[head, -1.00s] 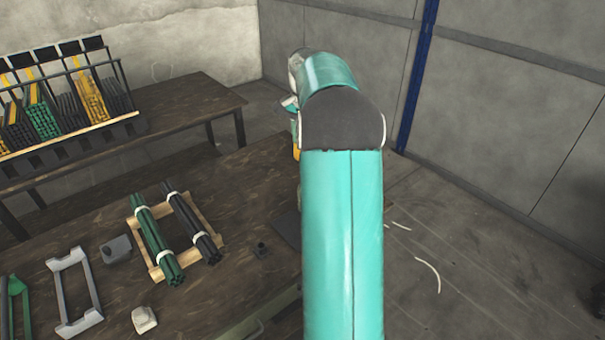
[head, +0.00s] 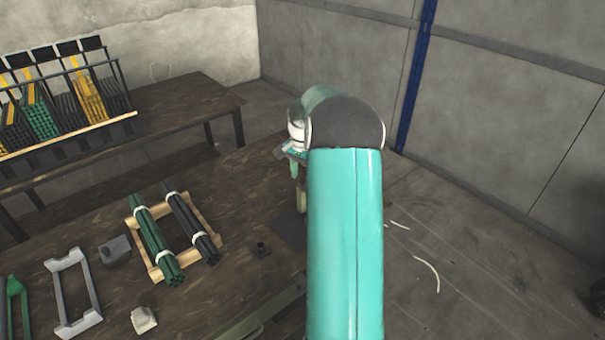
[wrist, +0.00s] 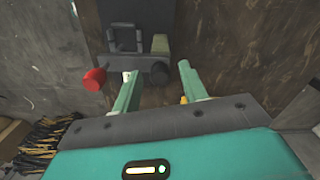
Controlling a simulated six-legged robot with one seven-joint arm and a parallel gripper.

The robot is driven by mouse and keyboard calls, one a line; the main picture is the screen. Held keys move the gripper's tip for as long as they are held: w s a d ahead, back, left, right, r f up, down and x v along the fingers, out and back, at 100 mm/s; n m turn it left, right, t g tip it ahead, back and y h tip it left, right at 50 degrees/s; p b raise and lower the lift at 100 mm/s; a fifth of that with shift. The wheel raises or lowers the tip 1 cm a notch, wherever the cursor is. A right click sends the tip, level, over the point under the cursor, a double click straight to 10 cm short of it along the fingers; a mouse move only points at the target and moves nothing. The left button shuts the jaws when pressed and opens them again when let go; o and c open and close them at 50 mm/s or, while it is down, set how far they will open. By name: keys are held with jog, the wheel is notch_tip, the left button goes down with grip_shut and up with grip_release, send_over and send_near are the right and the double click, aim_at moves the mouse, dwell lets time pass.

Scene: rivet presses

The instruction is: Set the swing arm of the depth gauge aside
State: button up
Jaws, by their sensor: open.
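My gripper (wrist: 158,72) is open in the wrist view, its two pale green fingers apart with nothing seen held. Beyond the fingertips is a dark grey fixture (wrist: 125,38) with a frame-like part and a small olive block (wrist: 160,45). A red knob (wrist: 95,79) is left of the left finger, and a dark round knob (wrist: 159,73) shows between the fingers, farther off. I cannot tell which of these parts is the swing arm of the depth gauge. In the head view my arm hides much of that area, and my gripper shows only partly.
The dark wooden table (head: 215,300) bears a wooden rack (head: 158,273) with green and black rod bundles, a grey frame (head: 73,290), a grey block (head: 115,250) and a pale block (head: 144,320). A second table (head: 185,100) with sloped bins stands behind. Floor is open at right.

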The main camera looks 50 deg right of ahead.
grip_shut()
jog(key=shift+n, duration=0.3)
jog(key=n, duration=0.3)
jog(key=shift+n, duration=0.3)
jog(key=n, duration=0.3)
jog(key=shift+n, duration=0.3)
jog(key=n, duration=0.4)
jog(key=shift+r, duration=0.1)
jog(key=shift+n, duration=2)
jog(key=shift+d, duration=0.1)
